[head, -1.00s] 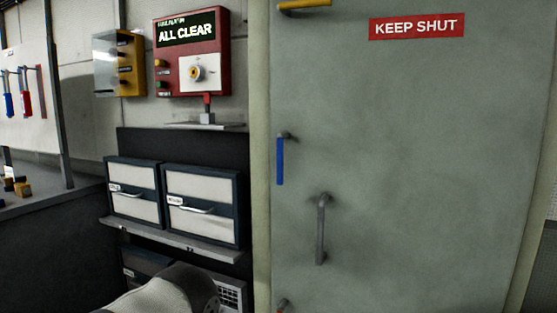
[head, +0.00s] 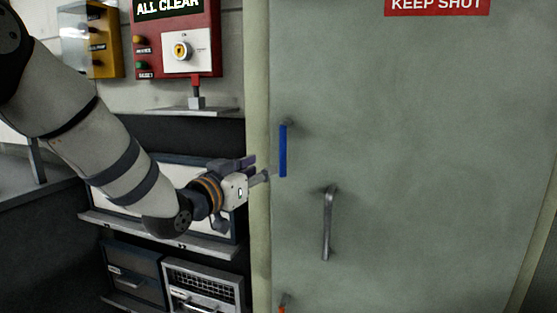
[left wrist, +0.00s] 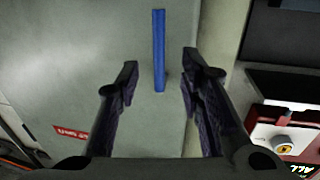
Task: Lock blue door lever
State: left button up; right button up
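The blue door lever (head: 283,151) hangs vertically on the grey-green door (head: 420,130), near the door's left edge. My left gripper (head: 262,176) is just left of the lever's lower end in the head view. In the left wrist view the blue lever (left wrist: 159,50) lies beyond and between the two open fingers (left wrist: 158,78), with space on both sides. I see no contact with it. The right gripper is not in view.
A red ALL CLEAR panel (head: 212,65), a yellow box (head: 104,42) and shelved drawers (head: 132,270) stand left of the door frame.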

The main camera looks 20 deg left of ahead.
aim_at(281, 160)
pick_arm(q)
jog(key=x, duration=1)
jog(key=shift+w+d+f, duration=0.15)
jog(key=shift+w+d, duration=0.05)
grip_shut()
